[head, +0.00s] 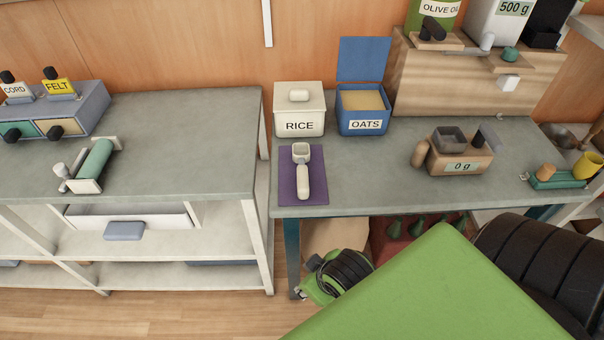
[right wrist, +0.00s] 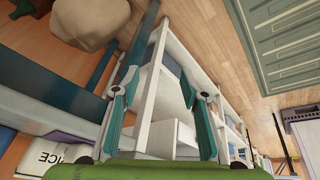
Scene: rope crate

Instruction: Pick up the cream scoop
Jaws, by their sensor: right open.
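The cream scoop (head: 302,172) lies on a purple mat (head: 289,190) on the right-hand grey worktop, its square cup toward the back and its handle toward the front edge. My right gripper (right wrist: 160,90) is open in the right wrist view, with nothing between its fingers. In the head view, part of my green and black right arm shows low in front of the worktop, apart from the scoop. The scoop cannot be made out in the right wrist view. My left gripper is not in view.
Behind the mat stand a closed RICE canister (head: 299,117) and an open blue OATS box (head: 363,118). A scale (head: 458,156) reading 0 g stands to the right, with bare worktop between. A gap separates the left bench (head: 180,130).

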